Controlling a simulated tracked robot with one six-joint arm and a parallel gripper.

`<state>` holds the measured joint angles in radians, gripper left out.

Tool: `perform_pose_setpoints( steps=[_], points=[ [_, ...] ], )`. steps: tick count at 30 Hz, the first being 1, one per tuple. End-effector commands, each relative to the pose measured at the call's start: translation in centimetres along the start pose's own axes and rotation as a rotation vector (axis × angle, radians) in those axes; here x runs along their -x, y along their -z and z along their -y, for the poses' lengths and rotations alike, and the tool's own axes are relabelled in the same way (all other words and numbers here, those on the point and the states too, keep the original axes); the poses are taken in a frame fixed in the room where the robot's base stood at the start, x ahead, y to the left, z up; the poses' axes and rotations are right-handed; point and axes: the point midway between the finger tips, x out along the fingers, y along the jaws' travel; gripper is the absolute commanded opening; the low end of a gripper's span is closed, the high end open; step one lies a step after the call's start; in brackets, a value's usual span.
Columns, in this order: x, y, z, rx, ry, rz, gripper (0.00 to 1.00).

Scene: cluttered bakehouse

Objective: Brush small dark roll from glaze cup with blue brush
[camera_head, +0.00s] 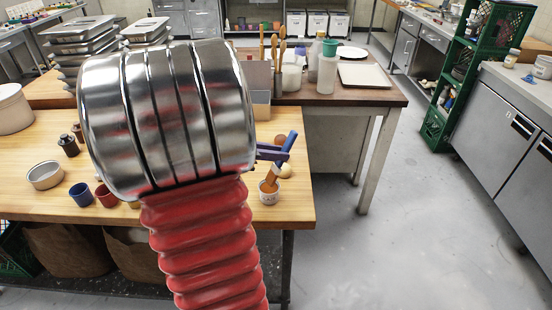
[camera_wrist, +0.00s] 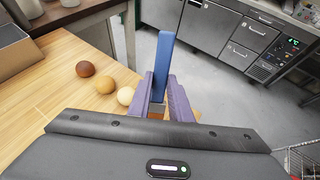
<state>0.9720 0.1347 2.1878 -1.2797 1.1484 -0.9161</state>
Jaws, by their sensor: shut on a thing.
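My gripper (camera_head: 272,152) is shut on the blue brush (camera_wrist: 164,62), between its purple fingers (camera_wrist: 162,98). In the head view the blue brush handle (camera_head: 291,142) slants up to the right. The cup is hidden in the wrist view. The small dark roll (camera_wrist: 85,69) lies on the table, left of the gripper, in a row with a tan roll (camera_wrist: 104,86) and a pale roll (camera_wrist: 125,96).
The wooden table (camera_head: 290,213) ends close to the right of the cup. Blue (camera_head: 80,195) and red (camera_head: 106,196) cups and a round tin (camera_head: 45,175) stand at left. A second table (camera_head: 383,93) with bottles and a tray stands behind. The floor at right is clear.

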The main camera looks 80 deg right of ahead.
Motion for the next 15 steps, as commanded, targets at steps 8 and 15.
perform_pose_setpoints(
  steps=[8, 15],
  points=[
    [1.0, -1.8, 0.0, -0.003, -0.001, 0.0, 0.02],
    [1.7, -3.2, 0.0, -0.002, 0.0, 0.0, 0.02]
  ],
)
